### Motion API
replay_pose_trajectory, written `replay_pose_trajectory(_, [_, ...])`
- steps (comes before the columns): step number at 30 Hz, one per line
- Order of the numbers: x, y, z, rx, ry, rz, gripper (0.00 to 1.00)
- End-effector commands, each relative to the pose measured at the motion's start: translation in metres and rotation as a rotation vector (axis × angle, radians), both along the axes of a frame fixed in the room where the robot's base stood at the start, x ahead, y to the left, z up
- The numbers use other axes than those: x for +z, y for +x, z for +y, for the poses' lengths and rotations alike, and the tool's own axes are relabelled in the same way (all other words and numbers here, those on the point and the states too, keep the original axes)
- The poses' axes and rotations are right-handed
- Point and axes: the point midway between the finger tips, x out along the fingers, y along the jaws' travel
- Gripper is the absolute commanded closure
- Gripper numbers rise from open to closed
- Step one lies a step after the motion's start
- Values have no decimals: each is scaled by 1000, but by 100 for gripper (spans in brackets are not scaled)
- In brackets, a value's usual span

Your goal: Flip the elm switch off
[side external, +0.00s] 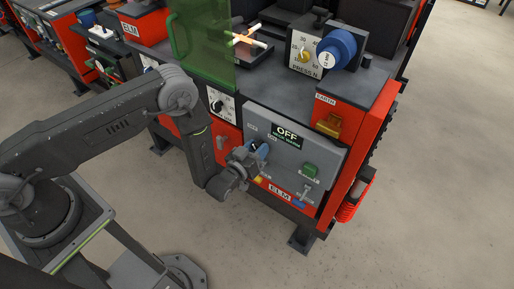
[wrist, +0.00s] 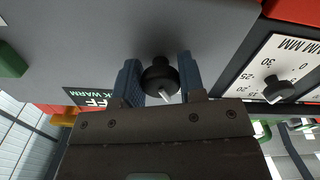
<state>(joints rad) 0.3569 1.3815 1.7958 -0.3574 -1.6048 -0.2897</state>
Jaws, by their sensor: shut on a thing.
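The switch is a black rotary knob (wrist: 160,80) with a white pointer mark, on a grey panel (side external: 325,163) above a red label reading ELM (side external: 279,192). My gripper (wrist: 158,66) has its blue fingers on either side of the knob and is shut on it. In the side view my gripper (side external: 257,150) is at the left part of the panel and mostly hides the knob. The panel's display (side external: 288,136) reads OFF, with smaller green text below it; in the wrist view my gripper partly covers it.
An orange clamp (side external: 328,125) marked EARTH is above right. A green see-through screen (side external: 201,45) stands above. The floor at right is clear.

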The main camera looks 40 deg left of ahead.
Motion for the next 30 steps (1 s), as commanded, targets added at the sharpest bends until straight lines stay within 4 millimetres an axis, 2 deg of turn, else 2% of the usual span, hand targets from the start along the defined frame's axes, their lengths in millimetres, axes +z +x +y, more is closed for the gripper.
replay_pose_trajectory(2, [-1, 0, 0, -1, -2, 2, 87])
replay_pose_trajectory(3, [-1, 0, 0, -1, -2, 2, 61])
replay_pose_trajectory(11, [0, 0, 0, -1, 0, 2, 37])
replay_pose_trajectory(18, [0, -1, 0, 0, 0, 1, 37])
replay_pose_trajectory(22, [-1, -11, 0, -1, 1, 4, 37])
replay_pose_trajectory(26, [-1, -33, -1, -4, 2, 5, 37])
replay_pose_trajectory(30, [-1, -66, -1, -4, 3, 6, 37])
